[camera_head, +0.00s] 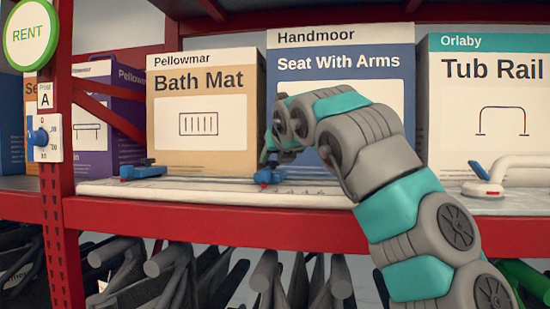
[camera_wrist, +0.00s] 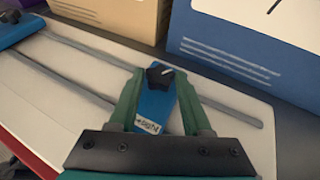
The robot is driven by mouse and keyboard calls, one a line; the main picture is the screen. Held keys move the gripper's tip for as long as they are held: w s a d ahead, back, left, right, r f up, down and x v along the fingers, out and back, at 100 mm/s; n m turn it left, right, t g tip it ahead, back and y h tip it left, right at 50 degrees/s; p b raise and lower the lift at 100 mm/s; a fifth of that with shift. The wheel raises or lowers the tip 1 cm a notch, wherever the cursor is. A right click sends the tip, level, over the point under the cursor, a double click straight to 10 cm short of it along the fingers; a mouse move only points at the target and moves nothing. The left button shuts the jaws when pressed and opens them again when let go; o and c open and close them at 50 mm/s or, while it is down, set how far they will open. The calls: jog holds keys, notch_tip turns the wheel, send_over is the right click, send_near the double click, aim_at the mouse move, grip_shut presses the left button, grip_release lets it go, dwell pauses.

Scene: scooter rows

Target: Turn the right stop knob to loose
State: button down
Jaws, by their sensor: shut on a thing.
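The right stop is a blue block (camera_wrist: 152,106) with a black lobed knob (camera_wrist: 160,76) on top, and the knob bears a short white mark pointing right. In the head view the right stop (camera_head: 270,176) sits at the front of the shelf, partly under my gripper. My gripper (camera_wrist: 160,80) comes down over the stop, its two green fingers closed on either side of the knob. The left stop (camera_head: 146,171) stands apart to the left, also partly in the wrist view (camera_wrist: 15,28).
The stops sit on a pale slotted board (camera_head: 190,188) on a red-edged shelf. The Bath Mat box (camera_head: 203,135) and Seat With Arms box (camera_head: 350,70) stand close behind. A white tub rail (camera_head: 484,186) lies right.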

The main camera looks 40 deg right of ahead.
jog(key=shift+c, duration=1.7)
grip_release()
jog(key=shift+v, duration=3.85)
